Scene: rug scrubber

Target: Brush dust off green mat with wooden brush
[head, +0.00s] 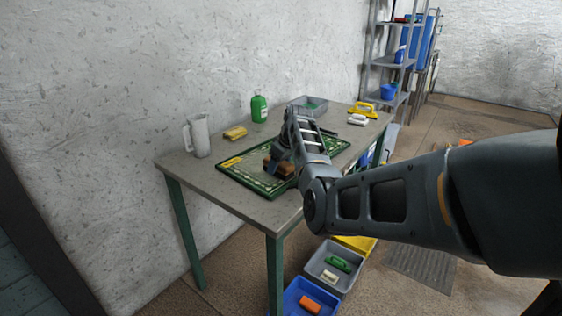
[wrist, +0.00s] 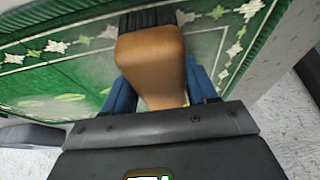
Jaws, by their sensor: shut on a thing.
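The green mat (head: 233,172) lies on the table, with a pale leaf-like border pattern. It also fills much of the wrist view (wrist: 35,84), where pale, dusty-looking haze shows on parts of it. My gripper (wrist: 155,100) is shut on the wooden brush (wrist: 150,62), its blue fingers on either side of the brown wooden body. The brush's dark bristles (wrist: 148,20) point toward the mat's patterned border; I cannot tell whether they touch it. In the head view the brush (head: 270,162) is over the mat's middle, partly hidden by my arm.
On the table (head: 185,165) stand a grey pitcher (head: 198,135), a yellow sponge (head: 235,133), a green bottle (head: 259,107) and a grey tray (head: 300,103). A yellow-handled brush (head: 363,109) lies at the far end. Grey (head: 318,265) and blue (head: 291,300) bins stand on the floor.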

